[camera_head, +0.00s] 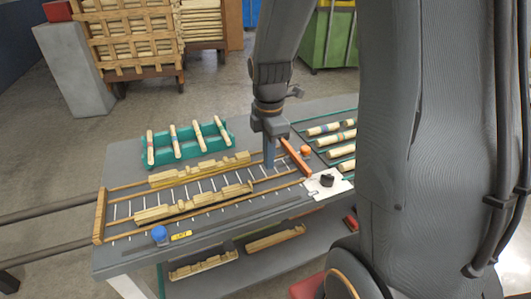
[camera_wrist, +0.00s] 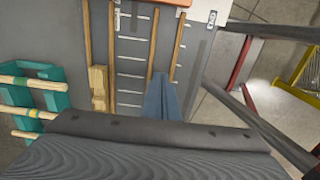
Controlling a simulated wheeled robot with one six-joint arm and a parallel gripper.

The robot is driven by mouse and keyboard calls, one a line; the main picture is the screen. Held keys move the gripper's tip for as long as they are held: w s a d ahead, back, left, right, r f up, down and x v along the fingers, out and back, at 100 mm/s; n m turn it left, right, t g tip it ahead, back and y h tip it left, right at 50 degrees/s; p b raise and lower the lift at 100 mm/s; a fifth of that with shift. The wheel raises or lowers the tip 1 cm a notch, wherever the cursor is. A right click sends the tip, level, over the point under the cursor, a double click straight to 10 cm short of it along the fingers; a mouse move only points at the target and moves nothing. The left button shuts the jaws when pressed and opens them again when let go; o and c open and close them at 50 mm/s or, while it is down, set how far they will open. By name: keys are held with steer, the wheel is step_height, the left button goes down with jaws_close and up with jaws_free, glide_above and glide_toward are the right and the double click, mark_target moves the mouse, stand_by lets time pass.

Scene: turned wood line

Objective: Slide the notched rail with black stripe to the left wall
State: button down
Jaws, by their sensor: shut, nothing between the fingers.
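Two pale wooden notched rails lie on the slatted track on the table. One is the back rail (camera_head: 200,171), the other the front rail (camera_head: 190,205). No black stripe can be made out on either. The left wall (camera_head: 99,217) is a brown wooden bar at the track's left end, with bare track between it and both rails. My gripper (camera_head: 269,163) is shut and empty, pointing down over the track just right of the rails' right ends. In the wrist view its fingers (camera_wrist: 165,97) are right of one rail (camera_wrist: 98,88); contact cannot be judged.
An orange bar (camera_head: 296,157) closes the track's right end. A teal rack (camera_head: 187,148) of striped dowels stands behind it; more dowels (camera_head: 335,138) lie at the right. A blue knob (camera_head: 159,234) sits at the front edge, a white plate (camera_head: 327,185) at front right.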

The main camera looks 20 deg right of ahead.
mark_target(256, 189)
step_height(256, 189, down, 6)
steer(key=shift+s+p, duration=0.1)
steer(key=shift+p, duration=0.3)
steer(key=a, duration=0.1)
steer(key=a+p, duration=0.1)
steer(key=a, duration=0.1)
steer(key=shift+f, duration=0.2)
steer(key=shift+a+f+p, duration=0.1)
steer(key=shift+a+p, duration=0.2)
steer(key=shift+a, duration=0.2)
